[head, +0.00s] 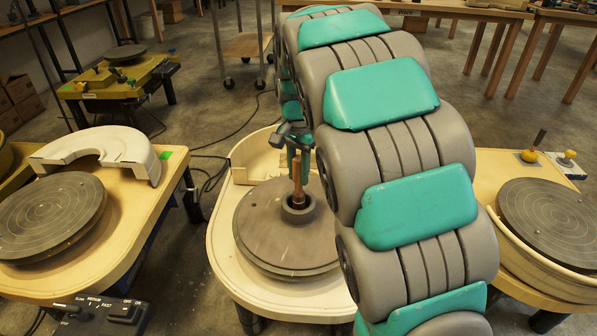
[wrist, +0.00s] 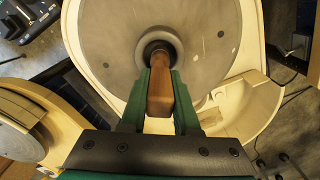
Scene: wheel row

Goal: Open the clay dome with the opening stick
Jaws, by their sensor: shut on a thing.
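The clay dome (head: 298,214) is a small grey mound at the centre of the grey wheel disc (head: 262,235). Its top shows a dark round hollow, and it also shows in the wrist view (wrist: 176,42). The opening stick (head: 298,192) is brown wood and stands roughly upright with its lower end in the hollow; its tip is hidden. My gripper (head: 296,155) is above the dome, its green fingers shut on the stick. The stick lies between both fingers in the wrist view (wrist: 160,95).
The wheel sits in a cream splash pan (head: 222,250). Another wheel (head: 50,215) with a white curved guard (head: 105,150) is at left. A third wheel (head: 548,218) is at right, near a yellow sponge-like knob tool (head: 529,156). My arm covers much of the middle.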

